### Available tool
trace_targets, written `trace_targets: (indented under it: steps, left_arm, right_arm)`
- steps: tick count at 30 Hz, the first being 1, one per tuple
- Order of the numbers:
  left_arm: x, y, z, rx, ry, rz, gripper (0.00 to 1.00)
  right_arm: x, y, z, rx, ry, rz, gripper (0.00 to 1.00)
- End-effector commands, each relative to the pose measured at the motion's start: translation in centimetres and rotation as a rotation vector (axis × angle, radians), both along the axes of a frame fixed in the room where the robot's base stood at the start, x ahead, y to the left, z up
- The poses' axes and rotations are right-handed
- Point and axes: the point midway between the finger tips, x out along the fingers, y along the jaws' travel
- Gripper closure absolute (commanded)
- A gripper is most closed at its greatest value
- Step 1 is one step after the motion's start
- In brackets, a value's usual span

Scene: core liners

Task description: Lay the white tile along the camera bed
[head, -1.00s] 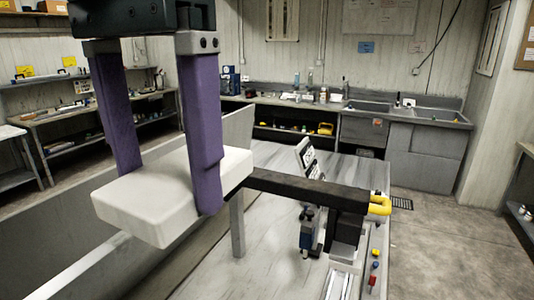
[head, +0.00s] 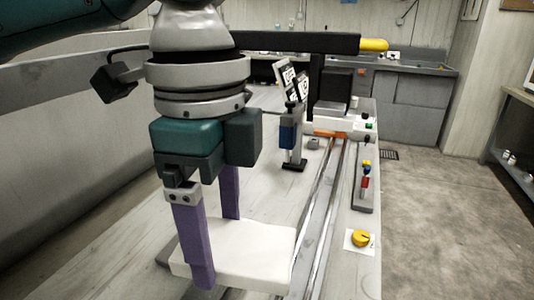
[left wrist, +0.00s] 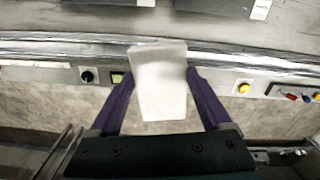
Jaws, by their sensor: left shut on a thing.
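The white tile (head: 262,250) is a thick, flat slab. My left gripper (head: 217,250), with purple fingers, is shut on it from both sides, and it lies roughly level near the front of the bench. In the left wrist view the tile (left wrist: 160,85) sits between the two fingers, across the line of the metal rails. What I take for the camera bed, a long strip with metal rails (head: 318,205), runs away from me on the right of the tile. I cannot tell if the tile touches anything below. My right gripper is not in view.
A black overhead bar (head: 300,42) with a yellow end crosses the far rails. A blue-and-black stand (head: 288,135) with marker cards stands left of them. A yellow knob (head: 361,238) and a small holder with coloured pieces (head: 364,190) are along the right edge. The left benchtop is clear.

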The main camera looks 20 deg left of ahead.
Motion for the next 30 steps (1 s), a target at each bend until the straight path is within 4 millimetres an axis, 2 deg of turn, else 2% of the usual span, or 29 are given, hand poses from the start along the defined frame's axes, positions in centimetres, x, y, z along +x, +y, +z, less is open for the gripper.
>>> trace_targets:
  steps: [1,9,15,18,24,30]
  left_arm:
    - [-0.3,-0.4,-2.4,-0.001,0.006,-0.121,0.88]
    - [-1.9,-2.5,-10.1,-0.005,0.004,-0.858,0.88]
    - [-3.5,-4.0,-14.4,-0.009,-0.002,-1.354,0.88]
    - [-4.2,-4.5,-15.8,-0.007,-0.004,-1.533,0.88]
    - [-4.9,-5.1,-17.2,-0.007,-0.008,-1.723,0.88]
    - [-4.9,-5.1,-18.1,-0.006,-0.009,-1.747,0.88]
  right_arm:
    - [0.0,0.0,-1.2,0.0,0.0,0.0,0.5]
    - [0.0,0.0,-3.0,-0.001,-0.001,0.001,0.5]
    - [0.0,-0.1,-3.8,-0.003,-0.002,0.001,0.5]
    - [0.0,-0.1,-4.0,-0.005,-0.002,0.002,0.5]
    - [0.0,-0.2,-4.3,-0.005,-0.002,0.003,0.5]
    - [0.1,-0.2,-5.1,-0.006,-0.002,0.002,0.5]
